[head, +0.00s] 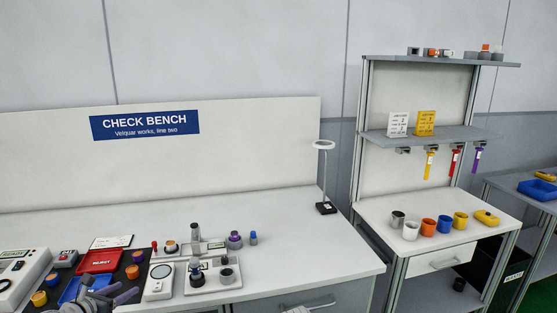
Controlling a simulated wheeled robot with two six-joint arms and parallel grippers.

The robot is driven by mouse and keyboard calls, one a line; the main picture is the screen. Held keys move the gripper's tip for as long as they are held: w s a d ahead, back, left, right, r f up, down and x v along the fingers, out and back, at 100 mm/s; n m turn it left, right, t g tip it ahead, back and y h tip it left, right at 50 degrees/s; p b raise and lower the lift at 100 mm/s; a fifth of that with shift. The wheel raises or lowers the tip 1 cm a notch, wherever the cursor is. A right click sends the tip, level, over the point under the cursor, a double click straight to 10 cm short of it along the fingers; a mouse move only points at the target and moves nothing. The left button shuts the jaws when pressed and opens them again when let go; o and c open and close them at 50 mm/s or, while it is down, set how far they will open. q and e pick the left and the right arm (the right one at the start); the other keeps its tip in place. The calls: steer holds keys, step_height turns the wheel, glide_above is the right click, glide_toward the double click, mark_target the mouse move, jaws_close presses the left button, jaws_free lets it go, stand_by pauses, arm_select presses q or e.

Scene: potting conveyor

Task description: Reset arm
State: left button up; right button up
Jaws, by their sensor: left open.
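My left gripper (118,290) shows at the bottom left of the head view, low over the front of the check bench (290,235). Its dark fingers are apart and I see nothing held between them. It is in front of the blue tray (69,291) and the dark mat, and hides part of both. My right gripper is not in view.
A red reject tray (98,262), a white scale (158,283) and gauge stands (212,276) crowd around the gripper. A lamp (325,180) stands at the bench's right end. The bench's middle right is clear. A shelf rack (430,205) with several cups stands farther right.

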arm_select(q)
steer(key=s+d+f+m+g+h+p, duration=0.1)
steer(key=d+f+m+g+p, duration=0.2)
steer(key=d+m, duration=0.8)
steer(key=s+d+f+m+g+h, duration=0.1)
steer(key=s+d+f+m+g, duration=0.15)
steer(key=d+m+g, duration=0.75)
steer(key=s+d+f+m+y+p, duration=0.1)
steer(key=s+d+m+y+p, duration=0.2)
steer(key=s+d+m, duration=0.9)
steer(key=d+m+y, duration=0.3)
steer(key=d+m, duration=0.1)
steer(key=shift+d, duration=0.2)
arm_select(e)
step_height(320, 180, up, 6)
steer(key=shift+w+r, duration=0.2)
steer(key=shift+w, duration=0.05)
